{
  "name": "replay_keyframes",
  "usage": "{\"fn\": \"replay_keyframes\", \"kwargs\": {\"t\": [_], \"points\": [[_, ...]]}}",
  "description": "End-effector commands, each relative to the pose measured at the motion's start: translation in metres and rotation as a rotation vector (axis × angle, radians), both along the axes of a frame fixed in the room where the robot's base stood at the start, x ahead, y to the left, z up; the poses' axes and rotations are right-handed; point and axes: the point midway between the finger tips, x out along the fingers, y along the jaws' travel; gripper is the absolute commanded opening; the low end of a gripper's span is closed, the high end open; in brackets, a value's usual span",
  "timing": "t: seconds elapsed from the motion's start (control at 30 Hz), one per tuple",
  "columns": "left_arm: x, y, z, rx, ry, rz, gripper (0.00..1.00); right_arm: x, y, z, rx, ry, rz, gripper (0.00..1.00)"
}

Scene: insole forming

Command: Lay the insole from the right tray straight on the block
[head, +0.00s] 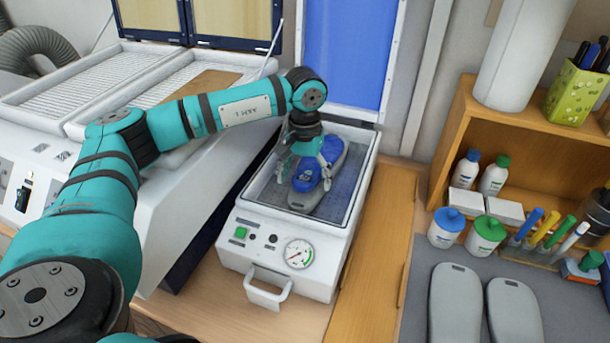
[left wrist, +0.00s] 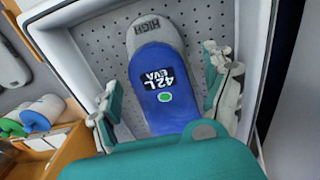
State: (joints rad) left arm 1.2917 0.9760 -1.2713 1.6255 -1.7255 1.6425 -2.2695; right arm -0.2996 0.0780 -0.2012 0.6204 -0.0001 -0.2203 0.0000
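A blue insole (left wrist: 165,95) marked "42L EVA" lies lengthwise over a grey block (left wrist: 150,33) marked "HIGH"; the marked end of the block shows beyond it. They sit inside the white press (head: 345,205), on its perforated bed. In the head view the insole (head: 306,181) is partly covered by my left gripper (head: 307,172). My left gripper is open, with one finger on each side of the insole. In the left wrist view gaps show between the fingers and the insole. My right gripper is not in view. I cannot make out the right tray.
The press has a gauge (head: 299,253) and a front handle (head: 268,288); its blue lid (head: 345,50) stands raised behind. Two grey blocks (head: 455,305) lie on the grey mat at right. Bottles (head: 446,228) and a wooden shelf (head: 540,115) stand behind them.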

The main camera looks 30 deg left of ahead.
Motion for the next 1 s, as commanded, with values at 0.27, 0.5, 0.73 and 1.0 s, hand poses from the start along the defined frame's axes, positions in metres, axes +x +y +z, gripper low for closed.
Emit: {"fn": "replay_keyframes", "kwargs": {"t": [0.27, 0.5, 0.73, 1.0], "points": [[0.000, 0.000, 0.003, 0.000, -0.001, 0.000, 0.84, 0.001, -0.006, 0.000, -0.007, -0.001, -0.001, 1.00], [0.001, 0.000, 0.039, -0.001, -0.004, 0.000, 0.84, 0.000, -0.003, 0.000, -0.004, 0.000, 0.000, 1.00], [0.001, -0.001, 0.087, -0.001, -0.004, 0.000, 0.84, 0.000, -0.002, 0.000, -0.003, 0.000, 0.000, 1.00], [0.000, 0.000, 0.117, 0.000, 0.000, 0.000, 0.84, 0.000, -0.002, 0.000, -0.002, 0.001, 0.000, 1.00]]}}
